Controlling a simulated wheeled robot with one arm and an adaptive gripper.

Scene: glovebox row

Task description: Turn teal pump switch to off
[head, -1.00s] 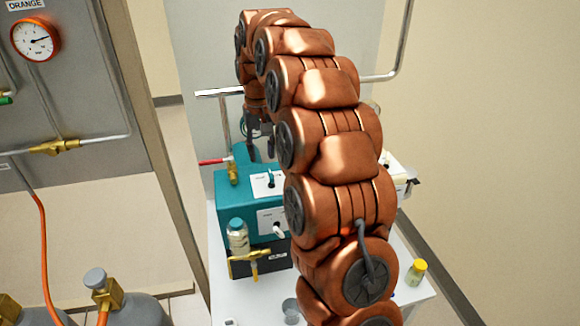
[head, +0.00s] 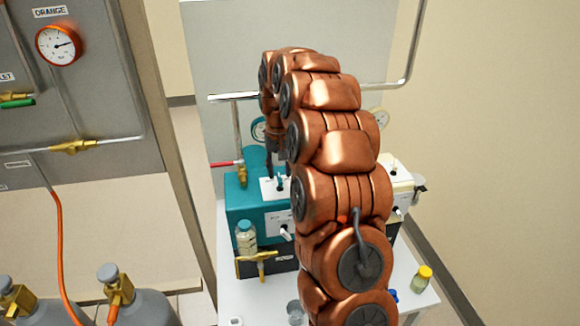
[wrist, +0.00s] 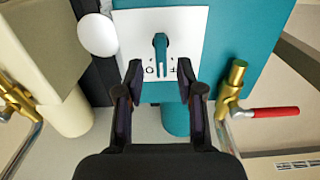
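The teal pump (head: 238,200) stands on a white bench. A white plate (wrist: 187,22) on its top carries the teal switch lever (wrist: 160,48); the lever also shows in the head view (head: 279,183). The plate's lettering is partly hidden by my fingers, so I cannot read the lever's setting. My gripper (wrist: 160,84) is open and empty. In the wrist view its fingertips lie just below the lever, one to each side of its line. I cannot tell whether they touch the plate.
A cream pump (head: 400,185) stands to the right of the teal one. A brass valve with a red handle (wrist: 272,112) is close beside the teal pump. A white knob (wrist: 97,34) is near my fingers. A glass bottle (head: 246,238) and a yellow-capped vial (head: 422,278) are on the bench.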

